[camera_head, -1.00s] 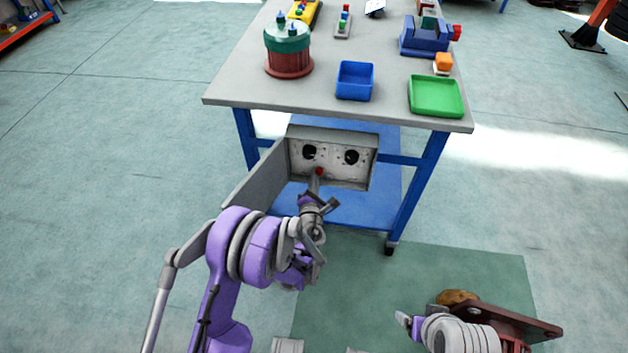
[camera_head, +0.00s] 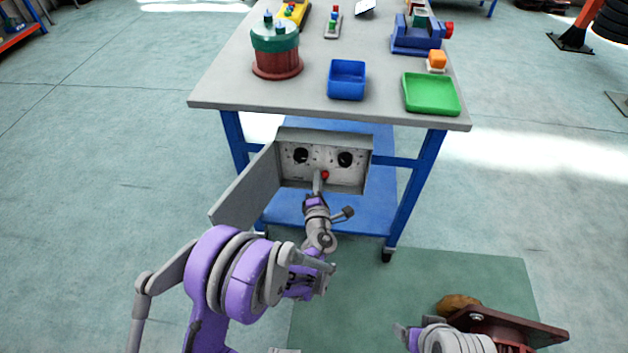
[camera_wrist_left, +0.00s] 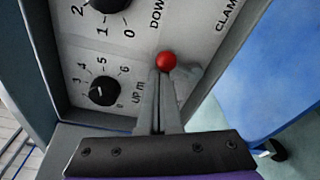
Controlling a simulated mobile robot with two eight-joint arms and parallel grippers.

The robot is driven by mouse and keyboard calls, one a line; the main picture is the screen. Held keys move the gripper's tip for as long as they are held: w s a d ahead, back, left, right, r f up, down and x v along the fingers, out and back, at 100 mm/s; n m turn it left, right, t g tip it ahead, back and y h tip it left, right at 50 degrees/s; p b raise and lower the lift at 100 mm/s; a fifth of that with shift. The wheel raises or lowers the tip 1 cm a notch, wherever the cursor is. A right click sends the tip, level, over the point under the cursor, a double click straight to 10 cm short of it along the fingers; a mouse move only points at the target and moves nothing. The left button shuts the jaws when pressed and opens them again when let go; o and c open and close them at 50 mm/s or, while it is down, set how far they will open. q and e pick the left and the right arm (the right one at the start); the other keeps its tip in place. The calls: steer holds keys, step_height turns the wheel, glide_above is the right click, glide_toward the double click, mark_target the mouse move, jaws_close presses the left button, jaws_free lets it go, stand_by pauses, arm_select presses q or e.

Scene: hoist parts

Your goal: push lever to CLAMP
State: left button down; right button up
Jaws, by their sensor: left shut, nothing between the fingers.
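The lever's round red knob (camera_head: 325,175) stands at the front of the grey control box (camera_head: 368,178) under the table. It also shows in the left wrist view (camera_wrist_left: 166,61), with a "CLAMP" label (camera_wrist_left: 228,14) toward the upper right and a cut-off "DOW" label above it. The lever's shaft is mostly hidden. My left gripper (camera_head: 318,182) is shut and empty. Its fingertips (camera_wrist_left: 158,100) are close against the knob, at its left in the head view; exact contact is hard to tell. My right gripper (camera_head: 402,332) is low at right, its jaws unclear.
The box has two black dials (camera_head: 344,160) and an open door (camera_head: 245,190) at its left. The table (camera_head: 230,98) above bears a blue bin (camera_head: 347,80), a green tray (camera_head: 431,94) and other parts. Blue table legs (camera_head: 415,190) flank the box.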

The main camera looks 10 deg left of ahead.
arm_select(q)
steer(key=shift+d+b, duration=0.3)
steer(key=shift+d, duration=0.95)
arm_select(e)
steer(key=shift+w+f, duration=0.1)
steer(key=shift+f, duration=0.3)
arm_select(q)
steer(key=shift+d+f, duration=0.15)
steer(key=shift+d, duration=0.1)
steer(key=shift+s, duration=0.1)
arm_select(e)
steer(key=shift+f, duration=0.1)
